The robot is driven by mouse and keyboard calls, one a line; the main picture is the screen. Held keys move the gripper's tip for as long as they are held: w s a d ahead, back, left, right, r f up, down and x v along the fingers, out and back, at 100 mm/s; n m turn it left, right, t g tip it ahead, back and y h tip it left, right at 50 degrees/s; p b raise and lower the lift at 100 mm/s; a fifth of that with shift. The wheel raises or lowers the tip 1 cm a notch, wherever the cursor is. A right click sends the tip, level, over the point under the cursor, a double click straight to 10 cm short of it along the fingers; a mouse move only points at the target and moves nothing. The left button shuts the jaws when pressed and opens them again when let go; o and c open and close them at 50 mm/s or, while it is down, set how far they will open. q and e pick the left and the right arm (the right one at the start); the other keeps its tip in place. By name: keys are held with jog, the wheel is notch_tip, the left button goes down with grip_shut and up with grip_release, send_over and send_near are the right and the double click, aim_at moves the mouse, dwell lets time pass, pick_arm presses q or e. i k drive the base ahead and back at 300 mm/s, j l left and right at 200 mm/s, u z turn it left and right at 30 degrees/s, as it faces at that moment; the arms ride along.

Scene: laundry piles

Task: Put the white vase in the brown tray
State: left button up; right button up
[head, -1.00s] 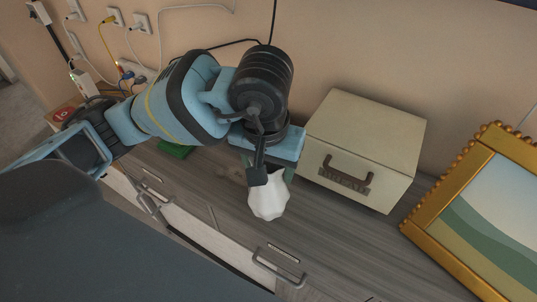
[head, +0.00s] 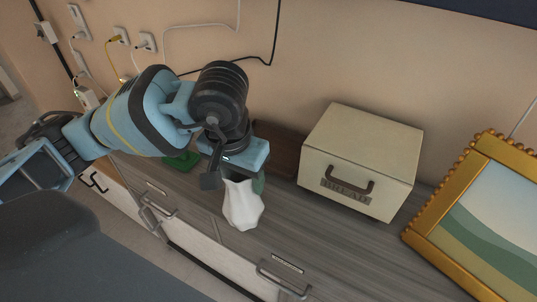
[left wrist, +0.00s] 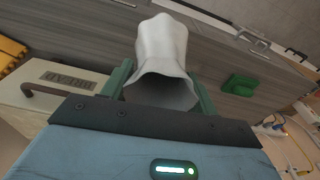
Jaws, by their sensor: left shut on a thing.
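The white vase (head: 242,207) is a faceted, pale vessel. My left gripper (head: 238,180) is shut on its upper part, and the vase hangs below it over the grey wood cabinet top. In the left wrist view the vase (left wrist: 163,50) sits between the green fingers of the left gripper (left wrist: 163,88), its open mouth towards the camera. I cannot tell if its base touches the surface. A brown object (head: 284,148), which looks like the brown tray, stands behind the gripper against the wall, partly hidden by the gripper. My right gripper is not in view.
A cream bread box (head: 360,160) stands right of the brown object. A gold-framed picture (head: 480,205) is at the far right. A green object (head: 182,162) lies behind the arm, left of the vase. The cabinet top (head: 310,240) is bare in front of the box.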

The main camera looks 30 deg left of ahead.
aim_at(272, 150)
jog(key=k, duration=0.55)
jog(key=z, duration=1.4)
jog(key=j, duration=0.85)
jog(key=k+j, duration=0.15)
jog(key=j, duration=1.6)
jog(key=k, duration=0.05)
